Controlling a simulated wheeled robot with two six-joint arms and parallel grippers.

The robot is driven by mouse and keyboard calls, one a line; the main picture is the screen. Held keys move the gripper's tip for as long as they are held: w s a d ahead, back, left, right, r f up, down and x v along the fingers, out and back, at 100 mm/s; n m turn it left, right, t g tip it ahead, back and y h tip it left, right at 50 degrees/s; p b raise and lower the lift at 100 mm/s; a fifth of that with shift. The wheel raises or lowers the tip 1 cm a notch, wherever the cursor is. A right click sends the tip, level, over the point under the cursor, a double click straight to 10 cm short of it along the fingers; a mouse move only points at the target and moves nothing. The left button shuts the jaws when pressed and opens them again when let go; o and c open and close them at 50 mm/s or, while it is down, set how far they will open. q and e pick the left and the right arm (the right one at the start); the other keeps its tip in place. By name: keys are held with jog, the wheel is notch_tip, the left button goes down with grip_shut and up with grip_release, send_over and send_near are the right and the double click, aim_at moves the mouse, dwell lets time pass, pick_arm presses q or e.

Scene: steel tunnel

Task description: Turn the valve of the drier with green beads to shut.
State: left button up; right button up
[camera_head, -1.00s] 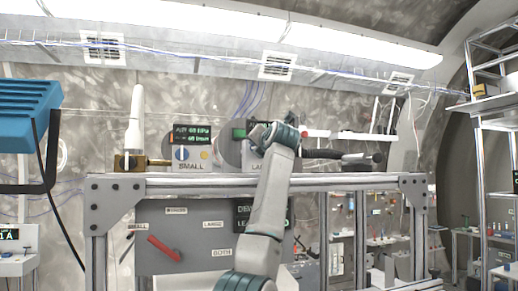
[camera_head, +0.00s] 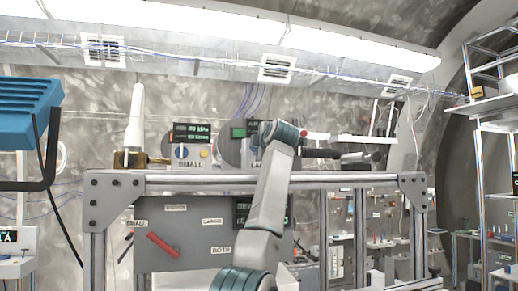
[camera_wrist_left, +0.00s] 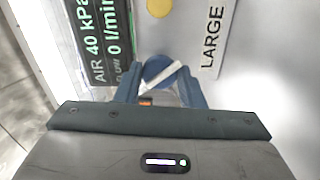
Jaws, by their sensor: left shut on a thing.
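In the left wrist view, a round blue valve (camera_wrist_left: 160,72) with a white bar handle sits on the panel marked LARGE. The bar lies at a slant. My left gripper (camera_wrist_left: 162,84) is shut on this valve, with a blue finger on each side. A yellow disc (camera_wrist_left: 159,7) is on the panel beside it. In the head view my left wrist (camera_head: 280,133) covers most of the LARGE panel. The SMALL panel (camera_head: 191,160) has its own blue valve (camera_head: 182,153) and a yellow disc. I see no green beads. My right gripper is not in view.
A display (camera_wrist_left: 100,40) beside the LARGE panel reads AIR 40 kPa and 0 l/min. A grey frame beam (camera_head: 150,181) runs below the panels. A lower box with a red lever (camera_head: 163,245) is under it. A blue seat-like object hangs at the left.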

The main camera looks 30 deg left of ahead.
pick_arm(q)
jog(key=m+b, duration=0.1)
jog(key=m, duration=0.2)
jog(key=shift+f+m, duration=0.1)
jog(key=shift+m, duration=0.2)
jog(key=shift+m+b, duration=0.45)
jog(key=shift+m, duration=1.85)
jog(key=o, duration=1)
jog(key=shift+a, duration=0.1)
jog(key=shift+s+d+f+b, duration=0.15)
jog(key=shift+d+b, duration=0.05)
jog(key=shift+b, duration=0.1)
jog(key=b+v, duration=0.5)
jog(key=v, duration=0.4)
jog(key=shift+s+d, duration=0.15)
jog(key=shift+d, duration=0.25)
jog(key=shift+s+d, duration=0.15)
jog(key=shift+s, duration=0.1)
